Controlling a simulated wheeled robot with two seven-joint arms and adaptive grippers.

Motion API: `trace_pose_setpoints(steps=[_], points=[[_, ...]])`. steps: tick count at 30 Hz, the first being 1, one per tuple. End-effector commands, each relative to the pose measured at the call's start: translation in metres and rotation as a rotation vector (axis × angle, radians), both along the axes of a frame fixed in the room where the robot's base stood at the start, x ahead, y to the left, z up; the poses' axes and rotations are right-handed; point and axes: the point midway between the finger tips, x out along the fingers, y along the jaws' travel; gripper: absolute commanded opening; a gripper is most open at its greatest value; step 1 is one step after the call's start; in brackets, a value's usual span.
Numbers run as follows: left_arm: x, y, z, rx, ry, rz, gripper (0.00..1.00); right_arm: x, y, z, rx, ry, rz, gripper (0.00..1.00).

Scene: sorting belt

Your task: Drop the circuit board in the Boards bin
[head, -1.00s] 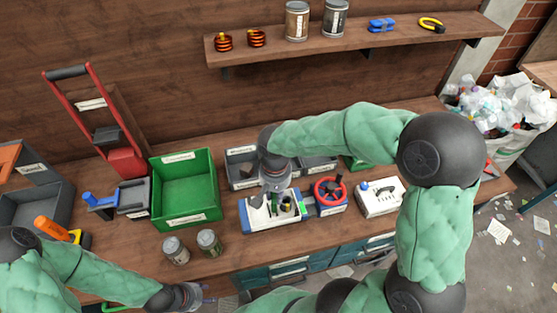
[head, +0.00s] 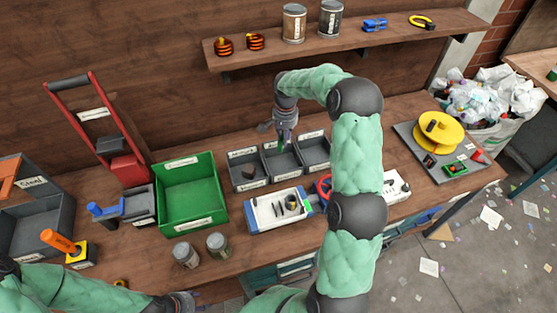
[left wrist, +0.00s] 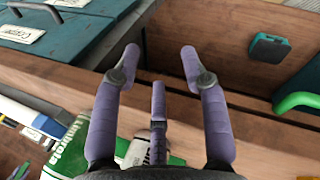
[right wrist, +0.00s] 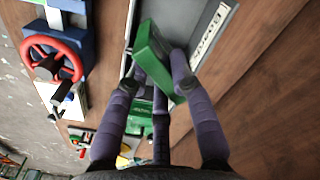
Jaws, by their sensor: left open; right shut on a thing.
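The circuit board (right wrist: 150,50), a green slab, is held between the fingers of my right gripper (right wrist: 155,68) in the right wrist view. In the head view my right gripper (head: 284,133) is over the row of small grey bins, above the middle one (head: 291,173), with a bit of green at its fingertips. In the right wrist view a grey bin with a label that reads Boards (right wrist: 208,32) lies just beyond the board. The gap between board and bin is hard to judge. My left gripper (left wrist: 160,55) is open and empty, low at the bench front (head: 192,302).
A green bin (head: 188,190) stands left of the grey bins. A white tray with small parts (head: 265,214) is in front of them, beside a red wheel (head: 323,187). Two cans (head: 186,255) stand near the front edge. A yellow spool (head: 438,132) sits on a mat at right.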

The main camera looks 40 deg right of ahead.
Motion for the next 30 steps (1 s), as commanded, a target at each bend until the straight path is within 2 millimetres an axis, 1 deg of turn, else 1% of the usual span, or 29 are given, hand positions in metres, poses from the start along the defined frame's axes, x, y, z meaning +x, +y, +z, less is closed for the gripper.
trace_pose_setpoints(steps=[1,3,6,9,13,17,24,30], points=[[0.000,0.000,0.001,0.000,0.000,0.000,0.44,0.003,-0.011,-0.004,-0.001,0.000,-0.022,0.00],[0.000,0.000,0.002,0.000,0.000,0.000,0.44,0.006,-0.021,-0.007,-0.002,0.001,-0.044,0.00],[0.000,0.000,0.002,0.000,0.000,0.000,0.44,0.008,-0.031,-0.011,-0.003,0.002,-0.065,0.00],[0.000,0.000,0.002,0.000,0.000,0.000,0.44,0.009,-0.036,-0.013,-0.004,0.001,-0.075,0.00],[0.000,0.000,-0.001,0.000,0.000,0.000,0.44,0.009,-0.037,-0.018,-0.004,0.000,-0.078,0.00],[0.000,0.000,-0.008,0.000,0.000,0.000,0.44,0.009,-0.037,-0.028,-0.004,0.001,-0.077,0.00],[0.000,0.000,-0.024,0.000,0.000,0.000,0.44,0.009,-0.036,-0.054,-0.003,0.002,-0.077,0.00],[0.000,0.000,-0.033,0.000,0.000,0.000,0.44,0.009,-0.037,-0.070,-0.004,0.000,-0.077,0.00]])
